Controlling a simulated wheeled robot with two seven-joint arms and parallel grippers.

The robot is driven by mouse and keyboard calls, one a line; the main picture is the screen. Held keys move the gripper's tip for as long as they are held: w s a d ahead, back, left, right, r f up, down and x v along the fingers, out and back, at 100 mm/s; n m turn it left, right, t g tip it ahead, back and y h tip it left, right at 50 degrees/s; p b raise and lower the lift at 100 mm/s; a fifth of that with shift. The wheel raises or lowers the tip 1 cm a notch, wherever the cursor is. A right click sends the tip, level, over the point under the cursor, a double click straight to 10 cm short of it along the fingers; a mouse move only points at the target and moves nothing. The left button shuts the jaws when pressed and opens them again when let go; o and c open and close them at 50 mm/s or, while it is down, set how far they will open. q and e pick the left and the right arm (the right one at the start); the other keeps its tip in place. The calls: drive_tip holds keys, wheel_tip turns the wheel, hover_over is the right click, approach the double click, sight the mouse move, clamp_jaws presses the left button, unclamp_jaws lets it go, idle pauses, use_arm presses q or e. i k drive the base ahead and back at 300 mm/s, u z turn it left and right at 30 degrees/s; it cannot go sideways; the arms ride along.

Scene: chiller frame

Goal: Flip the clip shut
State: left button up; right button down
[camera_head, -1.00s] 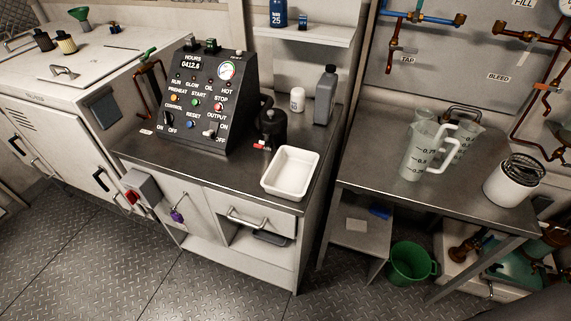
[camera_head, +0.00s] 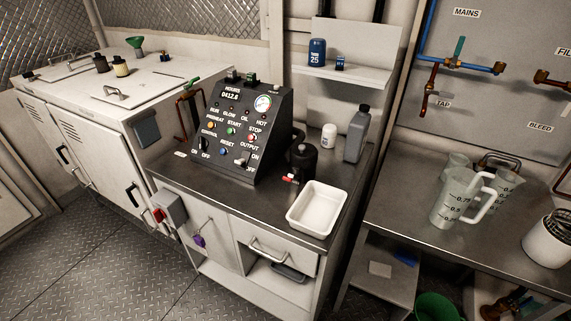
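No part is plainly recognisable as the clip at this size. A black canister (camera_head: 302,161) with a small red part (camera_head: 291,179) at its base stands on the metal counter, right of the control panel. At the right edge, a white pot (camera_head: 549,238) has dark wire-like metal at its top. I cannot tell whether either carries the clip. Neither of my grippers is in view.
A sloped control panel (camera_head: 242,133) stands on the counter (camera_head: 210,179). A white tray (camera_head: 317,208) sits near its front edge. A grey bottle (camera_head: 357,134) and a white bottle (camera_head: 328,136) stand behind. Measuring jugs (camera_head: 453,198) stand on the right bench. The floor (camera_head: 92,255) is clear at left.

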sight(290, 177)
drive_tip(key=z, duration=1)
drive_tip(key=k, duration=0.65)
drive_tip(key=u, duration=1.05)
drive_tip(key=i, duration=0.5)
drive_tip(key=z, duration=0.05)
